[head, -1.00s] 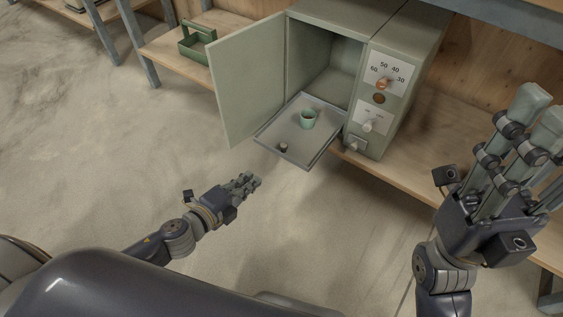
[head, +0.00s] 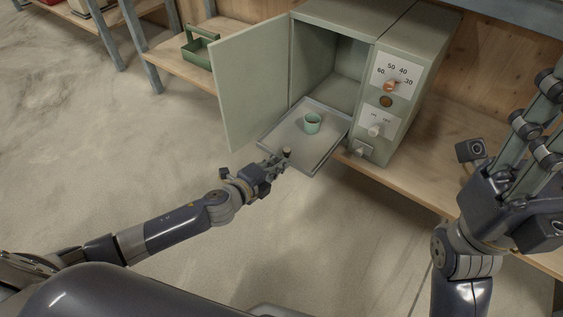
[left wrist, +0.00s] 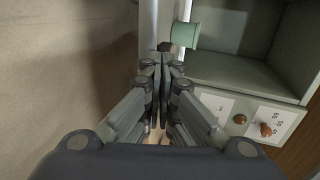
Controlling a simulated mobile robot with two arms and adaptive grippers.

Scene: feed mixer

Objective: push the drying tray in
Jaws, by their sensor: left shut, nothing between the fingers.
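The drying tray (head: 320,158) is a grey flat tray sticking out of the open cabinet (head: 330,75) in the head view. A green cup (head: 312,125) stands on it, and a small dark knob (head: 287,152) is at its front left. My left gripper (head: 281,163) is shut and empty, its fingertips at the tray's front edge by the knob; I cannot tell whether they touch. The left wrist view shows the shut fingers (left wrist: 160,68) just below the knob and the cup (left wrist: 185,35). My right gripper (head: 528,135) is open, raised at the right, its fingertips cut off.
The cabinet door (head: 252,85) stands open left of the tray. A control panel with dials (head: 390,86) is right of the opening. A green carrier (head: 199,50) sits on the shelf at left. A wooden shelf edge (head: 400,185) runs below the cabinet. The floor in front is clear.

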